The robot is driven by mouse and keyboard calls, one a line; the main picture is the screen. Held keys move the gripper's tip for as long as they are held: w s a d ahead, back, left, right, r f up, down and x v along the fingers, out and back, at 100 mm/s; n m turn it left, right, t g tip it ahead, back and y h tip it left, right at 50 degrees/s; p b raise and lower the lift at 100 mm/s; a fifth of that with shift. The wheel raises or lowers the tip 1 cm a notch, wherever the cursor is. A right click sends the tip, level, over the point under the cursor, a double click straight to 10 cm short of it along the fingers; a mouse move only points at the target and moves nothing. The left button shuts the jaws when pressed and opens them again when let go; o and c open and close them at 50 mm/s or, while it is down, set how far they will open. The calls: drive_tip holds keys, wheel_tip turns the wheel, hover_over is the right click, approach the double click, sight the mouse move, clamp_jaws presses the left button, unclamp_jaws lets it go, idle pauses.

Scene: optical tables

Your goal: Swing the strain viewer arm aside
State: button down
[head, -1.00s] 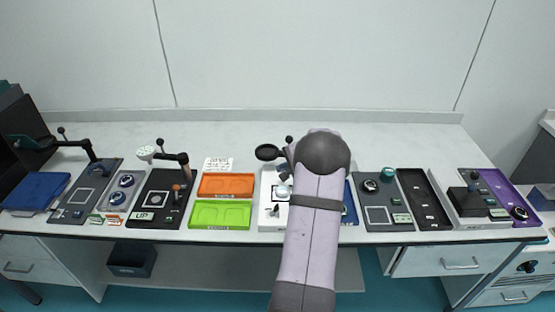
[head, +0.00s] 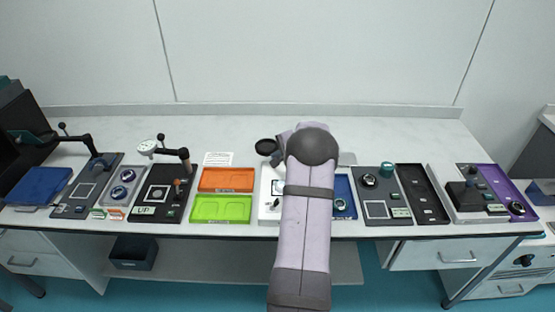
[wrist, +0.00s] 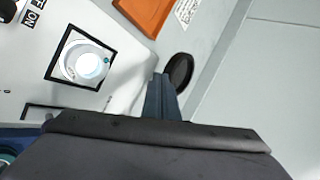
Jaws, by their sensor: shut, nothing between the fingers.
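The viewer arm in front of me ends in a black round disc (head: 265,146) behind a white station (head: 266,214). The disc (wrist: 178,72) also shows in the wrist view, just right of my fingertips. The white station (wrist: 125,60) carries a pale lit round window (wrist: 84,64) in a black square frame, and the disc is off to one side of it. My gripper (wrist: 161,92) is shut and empty, its tips close to the disc; contact cannot be told. In the head view my own arm hides the gripper and much of the viewer arm's post.
Other swing arms stand to the left, one with a white head (head: 147,147) and one with a dark green head (head: 24,137). An orange tray (head: 227,171) and green tray (head: 221,199) lie just left. A blue station (head: 343,190) is close right. The table behind is clear.

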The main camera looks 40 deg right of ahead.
drive_tip(key=shift+w+d+f+m+h+b, duration=0.1)
drive_tip(key=shift+w+f+m+h+b, duration=0.1)
drive_tip(key=shift+w+m+h+b, duration=0.3)
drive_tip(key=shift+d+r, duration=0.1)
drive_tip(key=shift+r, duration=0.15)
drive_tip(key=shift+w, duration=0.1)
drive_tip(key=shift+s+f+b, duration=0.2)
drive_tip(key=shift+s+b, duration=0.2)
drive_tip(key=shift+b, duration=0.45)
drive_tip(key=s+b, duration=0.1)
drive_tip(key=s+a+b, duration=0.1)
drive_tip(key=b, duration=0.1)
drive_tip(key=shift+s+a+f, duration=0.1)
drive_tip(key=shift+s+f, duration=0.1)
drive_tip(key=shift+s, duration=0.1)
drive_tip(key=b+v, duration=0.1)
drive_tip(key=v, duration=0.9)
drive_tip(key=shift+s+r, duration=0.2)
drive_tip(key=shift+r, duration=0.15)
drive_tip(key=shift+r, duration=0.1)
